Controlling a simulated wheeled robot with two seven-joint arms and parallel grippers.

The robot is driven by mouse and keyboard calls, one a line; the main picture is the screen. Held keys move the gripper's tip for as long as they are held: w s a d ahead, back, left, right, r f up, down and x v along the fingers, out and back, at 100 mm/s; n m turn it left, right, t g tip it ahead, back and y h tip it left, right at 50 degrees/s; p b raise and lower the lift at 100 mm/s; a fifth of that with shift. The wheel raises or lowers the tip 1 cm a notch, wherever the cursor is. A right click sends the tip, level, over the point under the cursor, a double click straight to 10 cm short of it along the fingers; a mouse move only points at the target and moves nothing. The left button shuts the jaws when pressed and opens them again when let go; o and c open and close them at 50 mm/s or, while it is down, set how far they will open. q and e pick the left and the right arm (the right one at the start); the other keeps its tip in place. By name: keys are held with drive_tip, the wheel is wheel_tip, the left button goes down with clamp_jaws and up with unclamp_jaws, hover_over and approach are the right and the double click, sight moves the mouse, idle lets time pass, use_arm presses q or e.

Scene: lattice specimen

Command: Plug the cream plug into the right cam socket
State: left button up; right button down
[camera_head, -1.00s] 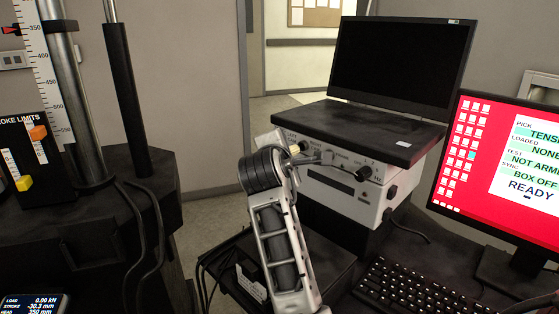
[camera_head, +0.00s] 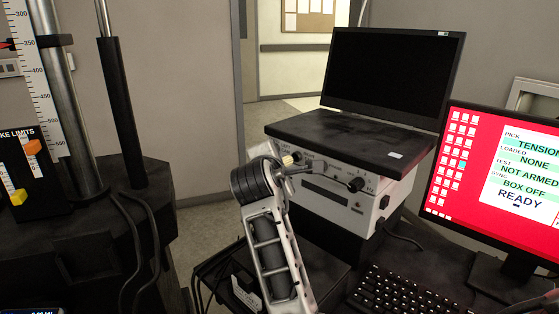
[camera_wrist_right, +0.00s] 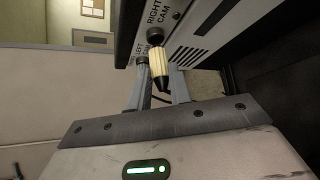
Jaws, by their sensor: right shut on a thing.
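The cream plug (camera_wrist_right: 159,64) has a ribbed body and a black tail end. In the right wrist view it sits between the fingers of my right gripper (camera_wrist_right: 162,92), which is shut on it. Its front end lines up with the dark round right cam socket (camera_wrist_right: 155,36), beside the "RIGHT CAM" label. The two look very close or touching; I cannot tell whether the plug is inside. In the head view the plug (camera_head: 289,159) is a small cream spot at the box front, with the socket hidden behind my gripper and wrist. My left gripper is not in view.
The white box (camera_head: 330,199) carries a black monitor (camera_head: 393,78) on top. Another socket marked LEFT (camera_wrist_right: 142,58) is next to the right one. A black knob-like part (camera_head: 356,184) stands out on the box front. A keyboard (camera_head: 400,296) and red screen (camera_head: 460,165) are right.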

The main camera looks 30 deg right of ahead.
use_arm(q)
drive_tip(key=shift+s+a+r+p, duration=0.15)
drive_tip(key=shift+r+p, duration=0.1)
drive_tip(key=shift+p, duration=0.35)
use_arm(e)
drive_tip(key=shift+r, duration=0.2)
use_arm(q)
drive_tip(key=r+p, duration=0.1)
drive_tip(key=p, duration=0.1)
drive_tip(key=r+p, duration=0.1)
drive_tip(key=p, duration=0.1)
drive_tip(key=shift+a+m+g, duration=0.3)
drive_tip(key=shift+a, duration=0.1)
use_arm(e)
drive_tip(key=shift+a+r+n+g, duration=0.1)
drive_tip(key=shift+n+g, duration=0.5)
drive_tip(key=shift+g, duration=0.1)
use_arm(q)
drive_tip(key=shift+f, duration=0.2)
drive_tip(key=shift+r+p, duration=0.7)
drive_tip(key=shift+p, duration=0.15)
use_arm(e)
drive_tip(key=shift+w+d, duration=0.2)
drive_tip(key=shift+d, duration=0.6)
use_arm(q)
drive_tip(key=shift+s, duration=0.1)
use_arm(e)
drive_tip(key=shift+d, duration=0.15)
